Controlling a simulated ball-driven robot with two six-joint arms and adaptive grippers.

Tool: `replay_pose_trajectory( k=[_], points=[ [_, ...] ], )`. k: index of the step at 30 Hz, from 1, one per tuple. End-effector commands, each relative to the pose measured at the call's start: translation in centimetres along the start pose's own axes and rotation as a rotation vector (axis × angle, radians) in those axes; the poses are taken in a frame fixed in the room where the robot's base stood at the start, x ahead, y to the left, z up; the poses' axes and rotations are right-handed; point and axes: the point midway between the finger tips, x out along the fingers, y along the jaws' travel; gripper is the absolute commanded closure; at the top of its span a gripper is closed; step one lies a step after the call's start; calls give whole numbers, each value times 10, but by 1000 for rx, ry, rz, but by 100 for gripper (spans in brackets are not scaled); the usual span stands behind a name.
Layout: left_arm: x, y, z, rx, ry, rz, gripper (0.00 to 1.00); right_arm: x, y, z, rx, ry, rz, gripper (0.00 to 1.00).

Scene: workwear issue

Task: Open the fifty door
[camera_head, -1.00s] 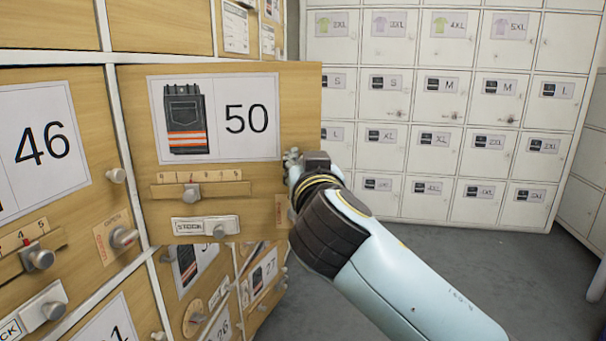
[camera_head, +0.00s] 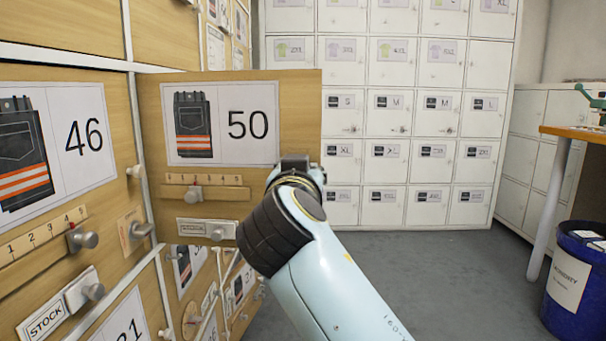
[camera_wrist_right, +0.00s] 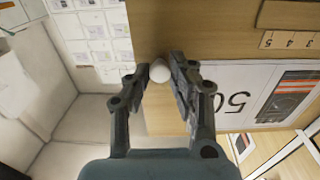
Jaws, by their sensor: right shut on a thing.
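The fifty door (camera_head: 230,245) is a wooden panel with a "50" label and a picture of dark trousers with orange bands. It stands swung out from the cabinet face, hinged on its left side, with its free edge at the right. My right gripper (camera_head: 296,163) is at that free edge, with its fingertips largely hidden by the wrist in the head view. In the right wrist view my right gripper (camera_wrist_right: 163,75) is shut on a pale round knob (camera_wrist_right: 159,71) by the door's edge. The fifty door (camera_wrist_right: 215,45) also shows there. My left gripper is not in view.
The 46 door (camera_head: 75,225) is closed at the left. Lower doors (camera_head: 190,270) recede below. White lockers (camera_head: 410,150) stand across clear grey floor (camera_head: 430,280). A table (camera_head: 575,132) and a blue bin (camera_head: 580,285) are at the right.

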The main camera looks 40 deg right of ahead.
Motion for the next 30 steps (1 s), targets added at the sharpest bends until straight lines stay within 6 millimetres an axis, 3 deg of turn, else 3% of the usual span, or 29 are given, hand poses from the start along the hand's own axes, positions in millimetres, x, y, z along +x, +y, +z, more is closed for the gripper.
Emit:
replay_pose_trajectory(
  k=[5, 6, 11, 21, 30],
  points=[
    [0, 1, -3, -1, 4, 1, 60, 0, 0, -3, 4, 6, -3, 100],
    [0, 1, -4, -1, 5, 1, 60, 0, 0, -3, 4, 6, -3, 76],
    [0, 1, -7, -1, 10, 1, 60, 0, 0, -2, 3, 4, -2, 56],
    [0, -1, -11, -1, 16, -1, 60, 0, 0, -6, 3, 3, 0, 56],
    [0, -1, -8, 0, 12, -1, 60, 0, 0, -63, 8, 6, 0, 56]
  ],
)
